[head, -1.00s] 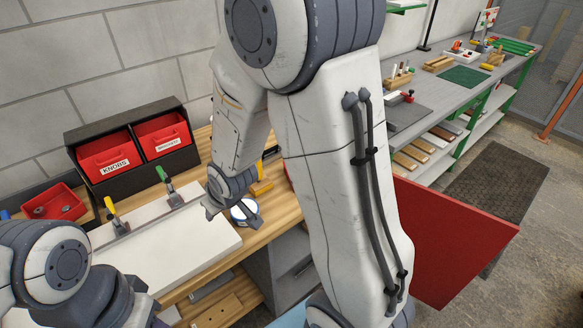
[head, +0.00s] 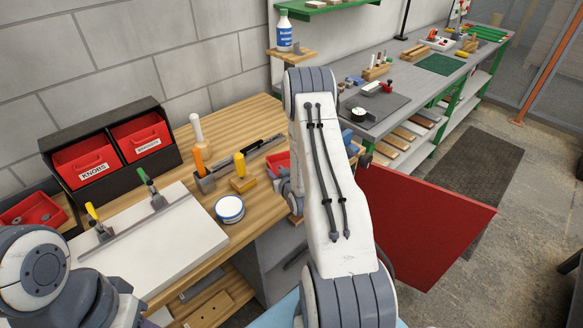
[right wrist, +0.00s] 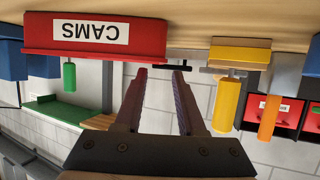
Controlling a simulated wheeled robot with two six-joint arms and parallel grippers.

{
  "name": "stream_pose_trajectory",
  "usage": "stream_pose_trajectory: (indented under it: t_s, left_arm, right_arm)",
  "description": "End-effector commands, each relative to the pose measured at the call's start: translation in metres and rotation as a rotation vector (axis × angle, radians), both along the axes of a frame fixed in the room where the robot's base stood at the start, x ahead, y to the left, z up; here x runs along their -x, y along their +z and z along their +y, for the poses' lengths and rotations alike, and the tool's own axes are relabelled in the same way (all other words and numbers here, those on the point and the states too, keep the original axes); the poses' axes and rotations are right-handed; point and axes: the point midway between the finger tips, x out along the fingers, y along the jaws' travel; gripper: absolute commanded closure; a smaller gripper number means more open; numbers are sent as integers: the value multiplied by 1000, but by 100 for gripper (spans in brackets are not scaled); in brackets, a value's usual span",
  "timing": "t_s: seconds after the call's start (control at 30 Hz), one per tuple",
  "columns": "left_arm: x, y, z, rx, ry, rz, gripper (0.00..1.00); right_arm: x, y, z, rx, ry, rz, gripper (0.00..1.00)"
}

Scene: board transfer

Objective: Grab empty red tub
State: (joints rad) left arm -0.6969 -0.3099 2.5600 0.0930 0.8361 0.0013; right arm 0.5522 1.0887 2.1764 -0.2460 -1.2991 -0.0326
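A red tub labelled CAMS (right wrist: 95,37) is in the upper left of the upside-down right wrist view. A red tub also shows partly behind my right arm in the head view (head: 277,161), on the wooden bench. The inside of the CAMS tub is hidden, so I cannot tell whether it is empty. My right gripper (right wrist: 162,72) is open with nothing between its fingers. Its tips are near the tub's lower right edge in that view, and contact cannot be judged. In the head view its fingers are hidden. My left gripper is out of view; only its arm shows.
A black rack holds red tubs, one labelled KNOBS (head: 88,164). An open red tub (head: 32,210) with parts stands at left. A white board (head: 150,240), a round tin (head: 229,208) and upright orange and yellow handles occupy the wooden bench. A red panel (head: 425,225) stands right.

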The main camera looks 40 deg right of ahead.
Motion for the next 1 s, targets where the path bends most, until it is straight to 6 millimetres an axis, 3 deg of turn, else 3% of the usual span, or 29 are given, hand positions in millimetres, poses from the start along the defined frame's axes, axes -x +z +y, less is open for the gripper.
stream_pose_trajectory:
  t_s: [0.5, 0.8, 0.83, 0.9, 0.93, 1.0]
  left_arm:
    - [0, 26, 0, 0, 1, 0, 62]
    - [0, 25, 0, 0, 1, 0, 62]
    - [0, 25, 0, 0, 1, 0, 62]
    - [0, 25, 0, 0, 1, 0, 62]
    - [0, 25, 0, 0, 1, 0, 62]
    - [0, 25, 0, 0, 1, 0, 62]
  right_arm:
    - [-45, -23, -12, 1, 0, 0, 61]
    - [-49, -26, -14, -1, 0, 2, 61]
    - [-49, -26, -14, -1, 0, 2, 65]
    - [-49, -26, -13, -1, 0, 2, 92]
    - [-49, -26, -13, -1, 0, 2, 100]
    - [-49, -26, -13, 0, 0, 1, 100]
